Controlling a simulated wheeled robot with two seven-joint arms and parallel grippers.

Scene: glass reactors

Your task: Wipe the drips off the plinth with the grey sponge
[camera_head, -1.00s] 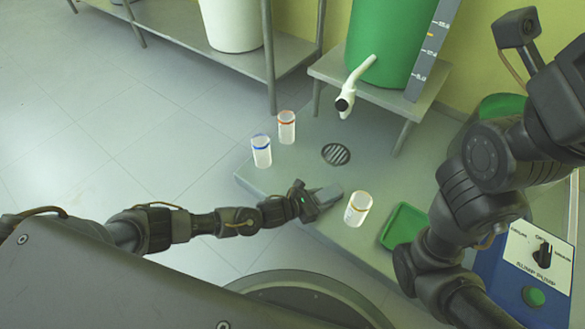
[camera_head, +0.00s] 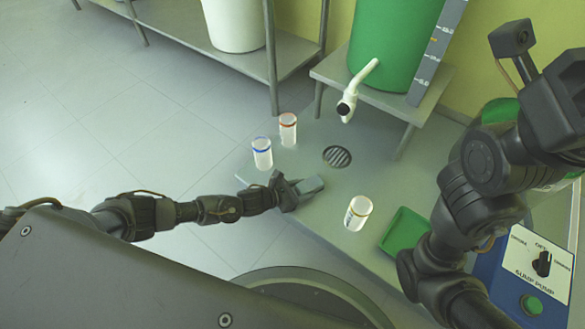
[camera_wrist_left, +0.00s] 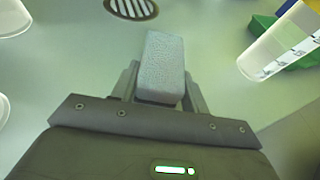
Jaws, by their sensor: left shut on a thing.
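The grey sponge (camera_wrist_left: 163,62) is between the fingers of my left gripper (camera_wrist_left: 160,90) in the left wrist view, with its far end sticking out past them. In the head view my left gripper (camera_head: 291,188) is shut on the sponge (camera_head: 311,184), low over the plinth (camera_head: 320,225) near its front left edge. I cannot tell whether the sponge touches the surface. I make out no clear drips on the plinth. My right arm shows at the right of the head view; its fingertips are not in view.
A blue-banded jar (camera_head: 262,153) and an orange-banded jar (camera_head: 288,129) stand behind the gripper. A drain (camera_head: 337,156) lies beyond, below a white spout (camera_head: 351,95). A sump pump box (camera_head: 530,272) is at right.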

